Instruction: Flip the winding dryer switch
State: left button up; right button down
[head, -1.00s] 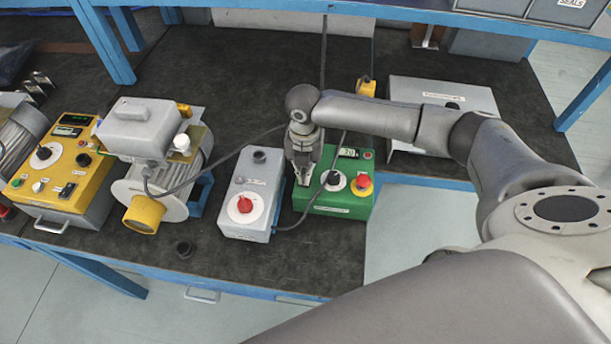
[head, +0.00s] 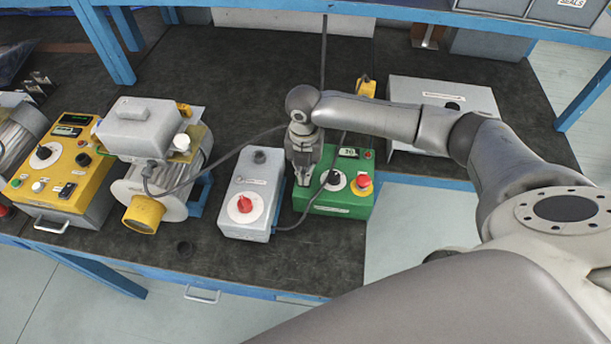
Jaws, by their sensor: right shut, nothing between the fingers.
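A green control box (head: 345,203) stands on the dark bench mat, with a small display (head: 348,152), a black knob on a white dial (head: 334,180) and a red button on yellow (head: 362,182). My right gripper (head: 304,180) points down at the left part of this box, shut and empty. It covers that part of the box's face, so any switch there is hidden. I cannot tell whether the fingertips touch the box. The labels are too small to read, so I cannot tell which unit is the winding dryer. My left gripper is not in view.
A grey box (head: 236,219) with a red rotary knob stands close left of the gripper, its cable running to the green box. A motor (head: 130,192) and a yellow control panel (head: 92,171) stand further left. A grey case (head: 470,95) lies behind my arm. The front mat is mostly clear.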

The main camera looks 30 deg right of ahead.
jog(key=shift+f+b, duration=0.45)
jog(key=shift+f, duration=0.65)
dwell(0.3)
jog(key=shift+s+r, duration=0.1)
jog(key=shift+r+p, duration=0.75)
jog(key=shift+p, duration=0.3)
notch_tip(320, 180, up, 5)
jog(key=p, duration=0.5)
jog(key=shift+r+p, duration=0.2)
jog(key=shift+p, duration=0.15)
